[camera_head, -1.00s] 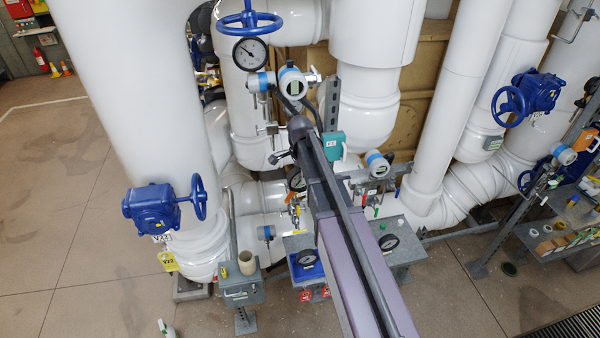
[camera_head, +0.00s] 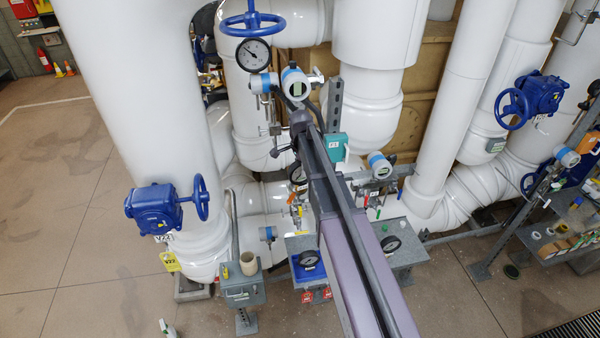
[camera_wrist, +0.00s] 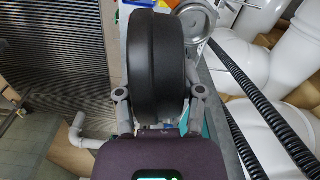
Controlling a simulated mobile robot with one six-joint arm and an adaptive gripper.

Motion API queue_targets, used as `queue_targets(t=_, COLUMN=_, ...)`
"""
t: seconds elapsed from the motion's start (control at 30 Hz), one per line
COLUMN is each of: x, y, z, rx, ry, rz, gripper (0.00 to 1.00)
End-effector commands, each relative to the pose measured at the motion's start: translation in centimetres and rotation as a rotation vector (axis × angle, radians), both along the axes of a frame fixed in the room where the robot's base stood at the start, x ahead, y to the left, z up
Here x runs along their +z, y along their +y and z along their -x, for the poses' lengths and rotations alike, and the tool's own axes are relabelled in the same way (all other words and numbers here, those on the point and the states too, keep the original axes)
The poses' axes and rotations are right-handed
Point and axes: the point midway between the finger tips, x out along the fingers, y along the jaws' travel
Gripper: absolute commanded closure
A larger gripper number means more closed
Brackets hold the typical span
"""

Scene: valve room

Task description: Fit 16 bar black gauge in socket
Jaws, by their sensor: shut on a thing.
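My gripper (camera_wrist: 159,100) is shut on a black round gauge (camera_wrist: 158,60), seen from its edge and back in the wrist view. A grey finger lies on each side of the casing. In the head view the arm hides most of my gripper. A gauge face (camera_head: 297,174) shows partly beside the arm there, in front of the white pipes; I cannot tell for sure that it is the held one. The gauge's dial text is not readable. I cannot make out the empty socket in either view.
Transmitters (camera_head: 295,84) and thin fittings crowd the arm's end. A round silver-rimmed thing (camera_wrist: 196,16) is close beyond the held gauge. Open floor lies left.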

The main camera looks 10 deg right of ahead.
Motion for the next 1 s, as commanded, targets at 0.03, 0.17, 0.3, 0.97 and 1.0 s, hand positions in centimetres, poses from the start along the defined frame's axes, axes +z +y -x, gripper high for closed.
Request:
queue_targets(t=0.03, x=0.0, y=0.0, z=-0.6, rx=0.000, ry=0.000, rz=0.000, gripper=0.85)
queue_targets(t=0.17, x=0.0, y=0.0, z=-1.5, rx=-0.001, ry=0.000, rz=0.000, gripper=0.85)
queue_targets(t=0.3, x=0.0, y=-0.1, z=-2.4, rx=-0.001, ry=0.000, rz=0.000, gripper=0.85)
queue_targets(t=0.97, x=-0.6, y=-0.2, z=-5.2, rx=-0.002, ry=0.000, rz=0.000, gripper=0.85)
queue_targets(t=1.0, x=-0.6, y=-0.2, z=-5.2, rx=-0.002, ry=0.000, rz=0.000, gripper=0.85)
